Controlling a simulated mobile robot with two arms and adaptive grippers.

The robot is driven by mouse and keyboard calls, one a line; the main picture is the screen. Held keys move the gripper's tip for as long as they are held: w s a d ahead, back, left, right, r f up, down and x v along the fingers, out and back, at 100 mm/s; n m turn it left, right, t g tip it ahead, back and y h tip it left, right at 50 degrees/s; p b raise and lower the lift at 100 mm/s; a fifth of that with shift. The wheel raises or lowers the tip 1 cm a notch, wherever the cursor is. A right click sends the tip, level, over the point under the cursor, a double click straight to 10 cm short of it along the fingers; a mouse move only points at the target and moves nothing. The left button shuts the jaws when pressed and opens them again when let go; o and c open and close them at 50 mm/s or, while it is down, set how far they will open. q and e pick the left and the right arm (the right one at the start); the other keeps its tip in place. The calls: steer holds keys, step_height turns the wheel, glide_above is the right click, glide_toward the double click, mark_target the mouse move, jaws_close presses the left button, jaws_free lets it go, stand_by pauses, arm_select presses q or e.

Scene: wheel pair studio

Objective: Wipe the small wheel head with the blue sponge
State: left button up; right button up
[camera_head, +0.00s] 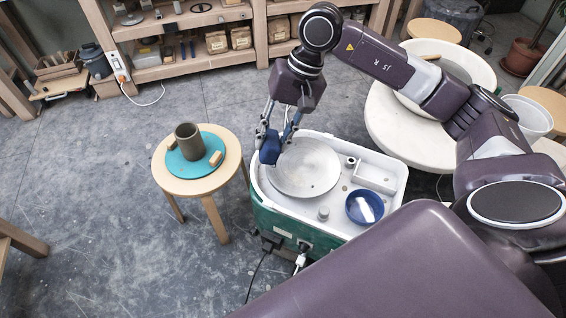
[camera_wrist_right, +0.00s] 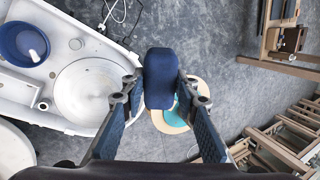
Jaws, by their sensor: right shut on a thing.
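The small wheel head (camera_head: 305,168) is a pale grey disc in the white basin of a green-sided wheel unit. It also shows at the left of the right wrist view (camera_wrist_right: 88,92). My right gripper (camera_head: 272,142) is shut on the blue sponge (camera_head: 270,150), at the disc's left edge near the basin rim. In the right wrist view the sponge (camera_wrist_right: 160,78) stands between the two fingers. I cannot tell whether the sponge touches the disc. My left gripper is not in view.
A blue bowl (camera_head: 364,207) with a white item and a small grey knob (camera_head: 323,213) sit in the basin (camera_head: 345,226). A round stool (camera_head: 175,184) at left bears a turquoise bat (camera_head: 184,167) and a dark cylinder (camera_head: 188,142). A large white wheel table (camera_head: 395,135) stands behind right.

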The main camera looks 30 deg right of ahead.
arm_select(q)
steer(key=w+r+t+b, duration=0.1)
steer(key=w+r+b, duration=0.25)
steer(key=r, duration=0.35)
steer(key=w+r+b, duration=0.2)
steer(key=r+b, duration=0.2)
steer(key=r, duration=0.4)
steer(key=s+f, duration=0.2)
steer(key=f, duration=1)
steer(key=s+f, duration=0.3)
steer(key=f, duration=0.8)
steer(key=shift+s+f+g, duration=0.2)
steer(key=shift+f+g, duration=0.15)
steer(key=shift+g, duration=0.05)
arm_select(e)
steer(key=w+d+f+m+h, duration=0.2)
steer(key=d+f+m, duration=0.1)
steer(key=f, duration=0.5)
steer(key=w+d+f+m+h, duration=0.2)
steer(key=w+d+f+m, duration=0.1)
steer(key=f, duration=0.5)
steer(key=shift+d+g, duration=0.3)
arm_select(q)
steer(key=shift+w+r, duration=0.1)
